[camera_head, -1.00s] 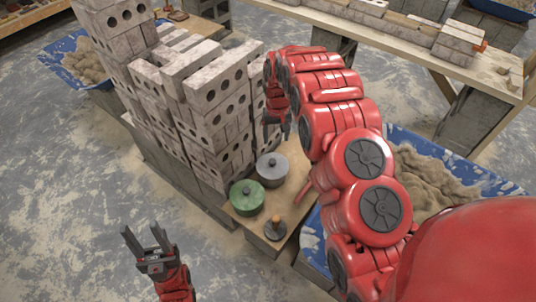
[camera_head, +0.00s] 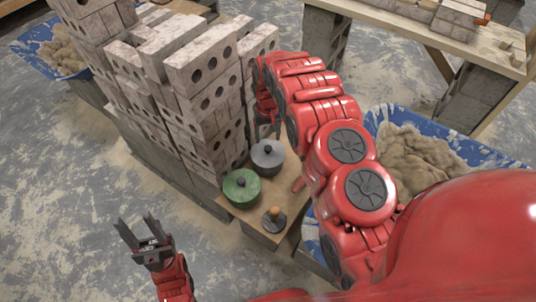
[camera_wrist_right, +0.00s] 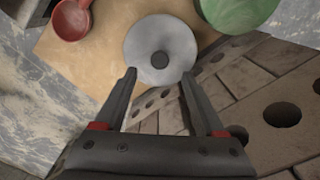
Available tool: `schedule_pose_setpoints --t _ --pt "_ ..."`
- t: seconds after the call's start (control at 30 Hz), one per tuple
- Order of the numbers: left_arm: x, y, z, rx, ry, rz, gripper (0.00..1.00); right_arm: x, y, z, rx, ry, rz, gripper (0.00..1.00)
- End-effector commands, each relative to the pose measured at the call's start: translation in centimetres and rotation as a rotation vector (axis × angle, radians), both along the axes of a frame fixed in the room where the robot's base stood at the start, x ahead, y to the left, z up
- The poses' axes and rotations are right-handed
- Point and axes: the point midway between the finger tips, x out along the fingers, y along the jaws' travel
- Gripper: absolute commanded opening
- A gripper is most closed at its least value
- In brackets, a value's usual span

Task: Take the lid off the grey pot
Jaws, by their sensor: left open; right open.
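The grey pot (camera_head: 267,158) stands on a small wooden table, its grey lid with a dark round knob on top. It also shows in the right wrist view, its lid (camera_wrist_right: 140,45) just beyond the fingertips. My right gripper (camera_wrist_right: 160,78) is open and empty, with the knob roughly in line with the gap between its fingers. In the head view my right gripper (camera_head: 264,128) is partly hidden by its arm, close behind the pot. My left gripper (camera_head: 138,230) is open and empty, over the floor at the lower left.
A green lidded pot (camera_head: 241,188) stands close beside the grey pot. A red pan (camera_wrist_right: 70,18) shows in the wrist view. A stacked brick wall (camera_head: 200,90) rises beside the table. A blue sand tub (camera_head: 480,150) is at right.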

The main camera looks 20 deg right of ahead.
Motion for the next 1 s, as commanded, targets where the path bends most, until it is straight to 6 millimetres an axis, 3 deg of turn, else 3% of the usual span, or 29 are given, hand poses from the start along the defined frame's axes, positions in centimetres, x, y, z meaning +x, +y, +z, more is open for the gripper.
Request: schedule_pose_setpoints --t 0.4,0.67,1.0 --pt "0.0 0.0 -0.5 0.000 0.000 0.000 0.50 -0.3 -0.1 -5.1 -0.001 0.001 0.001 0.72" --pt "0.0 0.0 -0.5 0.000 0.000 0.000 0.50 -0.2 -0.1 -5.3 -0.001 0.000 0.001 0.72" --pt "0.0 0.0 -0.5 0.000 0.000 0.000 0.50 -0.2 -0.1 -5.3 -0.001 0.000 0.000 0.11"
